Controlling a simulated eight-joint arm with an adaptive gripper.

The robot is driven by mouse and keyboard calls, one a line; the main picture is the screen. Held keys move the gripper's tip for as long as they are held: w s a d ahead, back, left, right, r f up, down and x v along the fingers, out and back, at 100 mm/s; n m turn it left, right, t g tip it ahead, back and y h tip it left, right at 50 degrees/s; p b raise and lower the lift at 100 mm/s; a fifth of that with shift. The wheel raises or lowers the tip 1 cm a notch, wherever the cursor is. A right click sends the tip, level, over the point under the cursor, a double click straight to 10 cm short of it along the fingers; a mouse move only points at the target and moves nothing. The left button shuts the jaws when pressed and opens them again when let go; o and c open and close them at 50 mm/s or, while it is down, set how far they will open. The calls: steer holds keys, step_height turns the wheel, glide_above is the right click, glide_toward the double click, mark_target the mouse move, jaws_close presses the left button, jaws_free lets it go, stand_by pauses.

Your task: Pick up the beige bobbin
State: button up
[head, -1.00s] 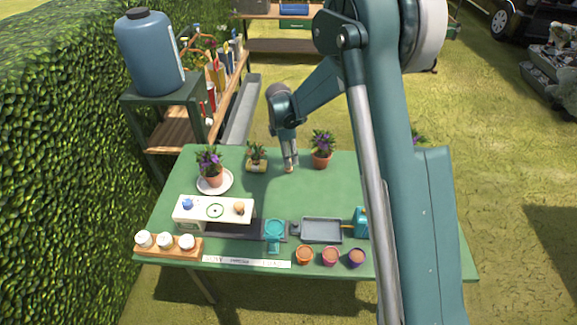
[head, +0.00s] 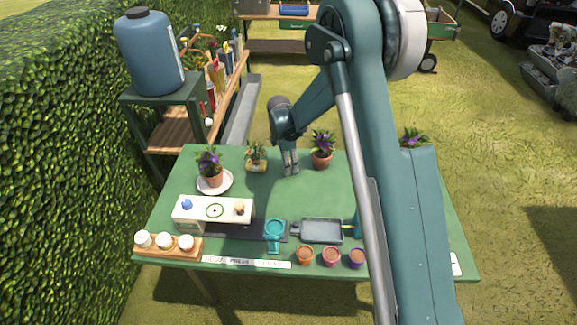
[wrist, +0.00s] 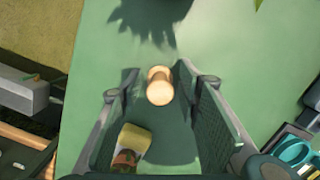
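The beige bobbin (wrist: 159,86) shows in the wrist view on the green table, between the tips of my gripper's fingers. It is a small spool with a wider pale top. My gripper (wrist: 158,92) is open, with one finger on each side of the bobbin and visible gaps beside it. In the head view my gripper (head: 290,172) points down at the table, between two potted plants. I cannot make out the bobbin there; the fingers seem to hide it.
A yellow-banded potted plant (head: 256,164) stands left of my gripper, and a purple-flowered pot (head: 321,157) stands right. A plant on a white saucer (head: 228,186) is farther left. A white box (head: 226,218), grey tray (head: 322,240) and several small pots line the front.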

steer(key=c, duration=0.9)
steer(key=shift+r, duration=0.15)
steer(key=shift+r+p, duration=0.45)
steer(key=shift+r, duration=4.45)
